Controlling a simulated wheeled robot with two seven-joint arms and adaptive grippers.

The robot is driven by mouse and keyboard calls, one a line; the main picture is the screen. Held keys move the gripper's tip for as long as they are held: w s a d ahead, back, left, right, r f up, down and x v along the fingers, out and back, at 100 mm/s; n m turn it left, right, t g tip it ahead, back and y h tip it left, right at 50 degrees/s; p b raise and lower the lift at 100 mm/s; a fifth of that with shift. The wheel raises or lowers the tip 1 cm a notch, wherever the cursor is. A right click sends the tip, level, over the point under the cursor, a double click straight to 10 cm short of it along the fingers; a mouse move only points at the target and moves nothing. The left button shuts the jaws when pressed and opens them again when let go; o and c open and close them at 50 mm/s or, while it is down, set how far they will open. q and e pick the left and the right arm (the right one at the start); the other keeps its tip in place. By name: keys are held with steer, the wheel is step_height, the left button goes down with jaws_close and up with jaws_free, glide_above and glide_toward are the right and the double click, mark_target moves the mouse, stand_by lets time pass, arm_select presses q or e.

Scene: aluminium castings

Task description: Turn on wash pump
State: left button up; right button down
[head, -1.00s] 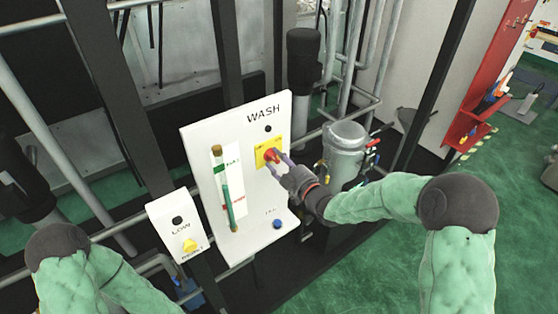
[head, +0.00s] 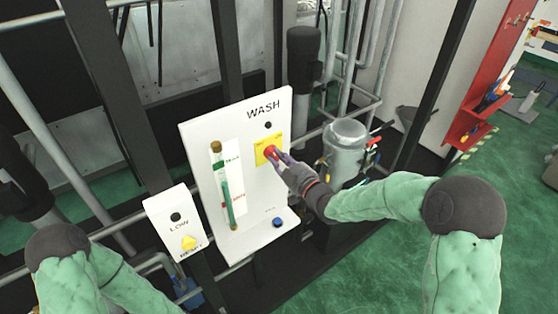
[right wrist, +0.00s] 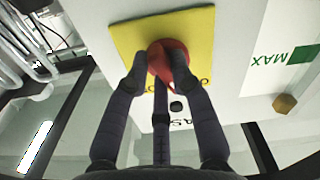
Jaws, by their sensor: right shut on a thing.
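The white WASH panel (head: 207,133) stands upright in the middle of the head view. It carries a red rotary knob (head: 269,151) on a yellow plate (head: 260,158). My right gripper (head: 278,157) is shut on the red knob. In the right wrist view its fingers (right wrist: 158,75) lie on both sides of the red knob (right wrist: 168,60), in front of the yellow plate (right wrist: 125,38). A sight tube (head: 226,185) with green liquid and a blue button (head: 278,222) are also on the panel. My left gripper is out of view; only my left arm shows.
A smaller white LOW panel (head: 165,222) with a yellow lamp (head: 189,242) is at the lower left. A grey canister (head: 346,150) and pipes stand right of the WASH panel. A red rack (head: 470,115) is at the far right. Green floor is open at the lower right.

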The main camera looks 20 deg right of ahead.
steer(key=m+b, duration=0.1)
steer(key=m, duration=0.1)
steer(key=shift+a+f+m+b, duration=0.1)
steer(key=shift+f+m+b, duration=0.15)
steer(key=shift+m+b, duration=0.15)
steer(key=m+b, duration=0.1)
steer(key=m, duration=0.1)
steer(key=shift+m, duration=0.3)
steer(key=m+b, duration=0.1)
steer(key=m, duration=0.3)
steer(key=shift+s+a+m+b, duration=0.1)
steer(key=shift+a+m+b, duration=0.1)
steer(key=shift+m+b, duration=0.15)
steer(key=c, duration=1.1)
jaws_free()
steer(key=shift+o, duration=0.2)
